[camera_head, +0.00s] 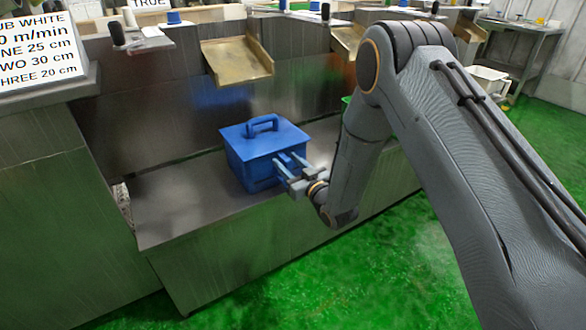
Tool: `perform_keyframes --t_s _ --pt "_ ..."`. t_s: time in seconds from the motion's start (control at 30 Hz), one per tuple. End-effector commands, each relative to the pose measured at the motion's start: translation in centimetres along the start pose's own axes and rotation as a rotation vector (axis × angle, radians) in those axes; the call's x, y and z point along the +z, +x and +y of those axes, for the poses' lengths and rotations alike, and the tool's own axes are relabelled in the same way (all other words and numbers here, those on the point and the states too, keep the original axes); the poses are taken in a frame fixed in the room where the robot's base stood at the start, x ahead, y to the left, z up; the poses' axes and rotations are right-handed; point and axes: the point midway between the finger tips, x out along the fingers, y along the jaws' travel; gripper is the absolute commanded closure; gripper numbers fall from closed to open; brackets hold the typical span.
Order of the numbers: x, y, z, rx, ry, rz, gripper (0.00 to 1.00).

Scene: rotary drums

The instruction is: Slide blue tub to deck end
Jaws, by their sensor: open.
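The blue tub (252,142) is a box with a lid and a raised handle on top. It sits upright on the grey metal deck (172,208), back from the deck's left end. My gripper (283,168) is at the tub's right front side, with its fingers pointing at the tub wall. The fingers are open. I cannot tell whether they touch the tub. The tub's far sides are hidden.
Bare deck lies left of the tub. A metal back panel (190,115) rises behind it, with a brass-coloured chute (237,62) above. A sign (38,45) stands at upper left. Green floor (400,270) lies in front.

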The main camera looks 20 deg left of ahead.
Motion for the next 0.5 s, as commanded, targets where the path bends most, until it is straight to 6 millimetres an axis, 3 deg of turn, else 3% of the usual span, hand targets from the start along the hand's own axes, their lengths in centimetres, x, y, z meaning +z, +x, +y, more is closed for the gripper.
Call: perform_keyframes --t_s 0.33,0.5 --pt "0.01 0.26 -0.02 0.000 0.000 0.000 0.59" --pt "0.01 0.25 -0.02 0.000 0.000 0.000 0.88"
